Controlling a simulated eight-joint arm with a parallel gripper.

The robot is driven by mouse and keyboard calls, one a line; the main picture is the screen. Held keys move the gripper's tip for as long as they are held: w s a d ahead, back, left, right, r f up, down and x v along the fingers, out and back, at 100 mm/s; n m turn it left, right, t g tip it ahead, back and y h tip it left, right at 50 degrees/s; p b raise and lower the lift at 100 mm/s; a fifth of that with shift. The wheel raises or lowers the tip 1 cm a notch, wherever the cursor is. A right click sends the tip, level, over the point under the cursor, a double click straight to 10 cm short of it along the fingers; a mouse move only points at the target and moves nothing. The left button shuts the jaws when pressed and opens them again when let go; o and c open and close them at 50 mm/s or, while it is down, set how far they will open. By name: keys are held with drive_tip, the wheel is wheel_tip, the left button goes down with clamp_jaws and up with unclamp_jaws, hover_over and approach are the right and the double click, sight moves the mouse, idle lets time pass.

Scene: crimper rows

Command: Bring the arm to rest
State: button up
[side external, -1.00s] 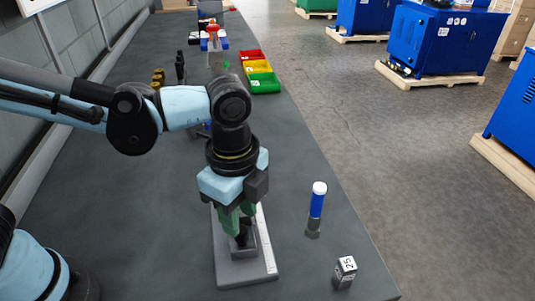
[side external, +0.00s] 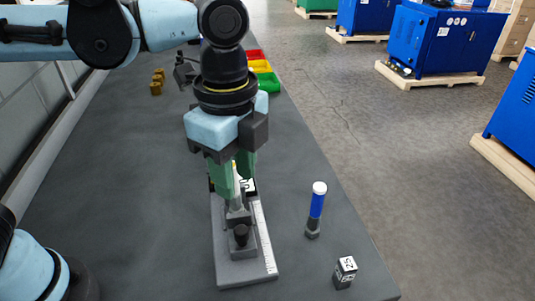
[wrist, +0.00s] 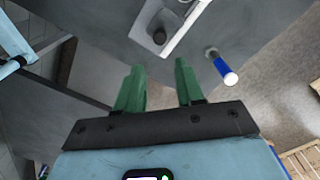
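My gripper (side external: 234,178) has two green fingers that point down above the back part of a grey fixture plate (side external: 236,270) on the dark bench. The wrist view shows the fingers (wrist: 159,86) apart with nothing between them. The fixture carries a dark round knob (side external: 241,234) on a grey block. A white ruled strip (side external: 265,240) runs along its right side. In the side view the fingers hide part of the fixture's far end.
A small dark block with a white labelled top (side external: 345,267) sits near the bench's right edge. Brass pieces (side external: 157,82) and coloured trays (side external: 264,78) lie farther back. The bench left of the fixture is clear.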

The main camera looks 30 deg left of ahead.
drive_tip(key=a+f+n+t, duration=0.2)
drive_tip(key=a+n+t, duration=0.1)
drive_tip(key=a+n, duration=0.6)
drive_tip(key=w+a+f+n+t, duration=0.1)
drive_tip(key=a+f+n+t, duration=0.2)
drive_tip(key=a+n, duration=0.6)
drive_tip(key=a+t, duration=0.1)
drive_tip(key=a, duration=0.1)
drive_tip(key=shift+w+a+f, duration=0.2)
drive_tip(key=shift+w+a, duration=0.05)
drive_tip(key=shift+a, duration=0.1)
